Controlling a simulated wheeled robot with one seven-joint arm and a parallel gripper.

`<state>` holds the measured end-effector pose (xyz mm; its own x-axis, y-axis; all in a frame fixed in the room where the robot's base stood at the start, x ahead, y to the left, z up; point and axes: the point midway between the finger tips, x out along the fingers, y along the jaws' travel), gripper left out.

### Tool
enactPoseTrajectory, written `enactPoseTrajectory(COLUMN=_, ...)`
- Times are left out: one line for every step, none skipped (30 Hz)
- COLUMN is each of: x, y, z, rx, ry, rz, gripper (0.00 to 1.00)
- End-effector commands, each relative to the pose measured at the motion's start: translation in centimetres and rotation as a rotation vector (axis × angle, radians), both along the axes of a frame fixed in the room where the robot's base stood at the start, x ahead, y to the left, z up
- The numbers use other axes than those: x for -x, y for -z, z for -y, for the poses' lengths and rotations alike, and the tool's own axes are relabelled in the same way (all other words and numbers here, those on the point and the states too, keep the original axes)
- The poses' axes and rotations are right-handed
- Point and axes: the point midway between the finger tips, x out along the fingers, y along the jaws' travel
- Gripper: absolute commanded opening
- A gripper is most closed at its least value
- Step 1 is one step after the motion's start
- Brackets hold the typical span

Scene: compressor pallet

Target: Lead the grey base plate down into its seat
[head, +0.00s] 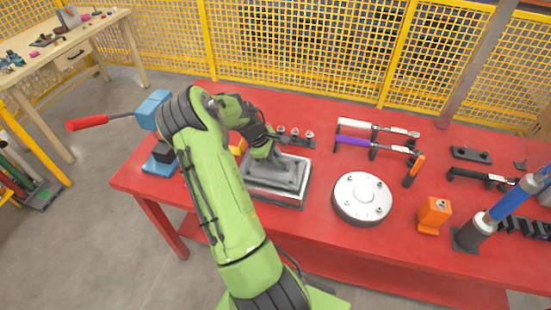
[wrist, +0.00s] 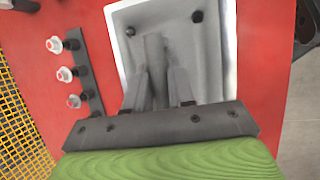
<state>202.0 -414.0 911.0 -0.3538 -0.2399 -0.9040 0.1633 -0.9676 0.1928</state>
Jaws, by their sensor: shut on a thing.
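The grey base plate (head: 288,174) lies within the outline of a shallow, pale-rimmed tray-like seat (head: 272,202) on the red table. In the wrist view the plate (wrist: 208,55) shows two dark holes near its far edge, and the seat's pale rim (wrist: 116,30) runs around it. My gripper (head: 270,154) is over the plate. In the wrist view its two fingers (wrist: 158,78) are shut on an upright grey rib in the plate's middle. The near part of the plate is hidden by my gripper. I cannot tell whether the plate touches the seat floor.
A strip with several bolts (head: 296,138) stands just behind the seat. A round metal flange (head: 362,198) lies to the right, with an orange block (head: 433,214) farther right. A blue tool with a red handle (head: 88,123) stands at the left. Yellow mesh fencing closes the back.

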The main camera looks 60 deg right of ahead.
Motion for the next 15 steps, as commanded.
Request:
enactPoseTrajectory(x=0.02, y=0.09, z=0.06, rx=0.003, ry=0.001, rz=0.001, gripper=0.00)
enactPoseTrajectory(x=0.02, y=0.14, z=0.06, rx=0.003, ry=0.001, rz=0.001, gripper=0.00)
enactPoseTrajectory(x=0.02, y=0.22, z=0.06, rx=0.003, ry=0.001, rz=0.001, gripper=0.00)
enactPoseTrajectory(x=0.03, y=0.28, z=0.06, rx=0.003, ry=0.001, rz=0.001, gripper=0.00)
enactPoseTrajectory(x=0.02, y=0.34, z=0.06, rx=0.003, ry=0.001, rz=0.001, gripper=0.00)
enactPoseTrajectory(x=0.03, y=0.42, z=0.07, rx=0.003, ry=0.001, rz=0.001, gripper=0.00)
enactPoseTrajectory(x=0.03, y=0.47, z=0.07, rx=0.003, ry=0.001, rz=0.001, gripper=0.00)
enactPoseTrajectory(x=0.02, y=0.53, z=0.07, rx=0.003, ry=0.001, rz=0.001, gripper=0.00)
enactPoseTrajectory(x=0.03, y=0.60, z=0.06, rx=0.003, ry=0.001, rz=0.001, gripper=0.00)
enactPoseTrajectory(x=0.02, y=0.62, z=0.06, rx=0.003, ry=0.001, rz=0.001, gripper=0.25)
enactPoseTrajectory(x=0.02, y=0.57, z=0.07, rx=0.003, ry=0.001, rz=0.001, gripper=0.29)
enactPoseTrajectory(x=0.02, y=0.56, z=0.06, rx=0.003, ry=0.001, rz=0.001, gripper=0.36)
enactPoseTrajectory(x=0.02, y=0.55, z=0.06, rx=0.003, ry=0.001, rz=0.001, gripper=0.40)
enactPoseTrajectory(x=0.01, y=0.56, z=0.05, rx=0.002, ry=0.000, rz=0.000, gripper=0.45)
enactPoseTrajectory(x=0.01, y=0.57, z=0.05, rx=0.001, ry=0.001, rz=0.000, gripper=0.51)
